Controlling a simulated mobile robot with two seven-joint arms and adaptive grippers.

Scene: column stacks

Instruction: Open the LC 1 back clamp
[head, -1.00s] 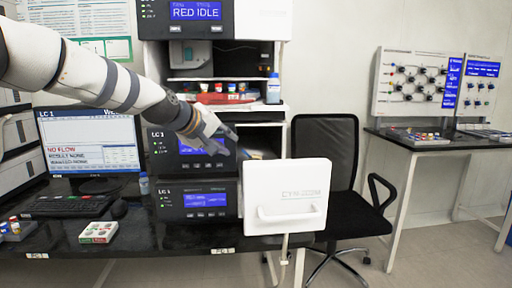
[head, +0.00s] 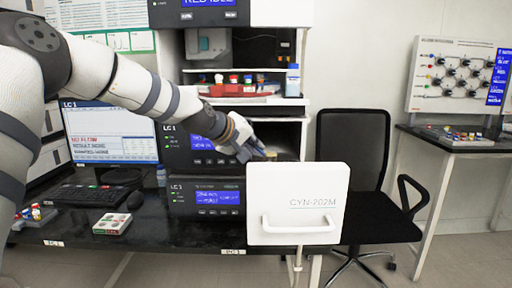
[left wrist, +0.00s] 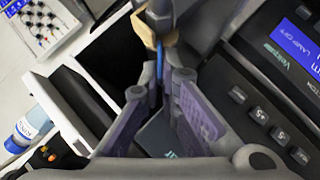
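My left gripper (head: 258,150) is at the stack's right side, above that door. In the left wrist view its two purple-padded fingers (left wrist: 165,80) are apart. A thin blue-grey rod and a tan clamp-like piece (left wrist: 145,32) lie just beyond the fingertips; contact cannot be told. Which clamp is the back one is unclear. My right gripper is out of view.
A monitor (head: 110,135), keyboard (head: 85,195) and small vial rack (head: 112,223) are on the black bench to the left. A shelf with a red tray (head: 235,90) and bottle (head: 292,80) is above. A black chair (head: 350,150) stands to the right.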

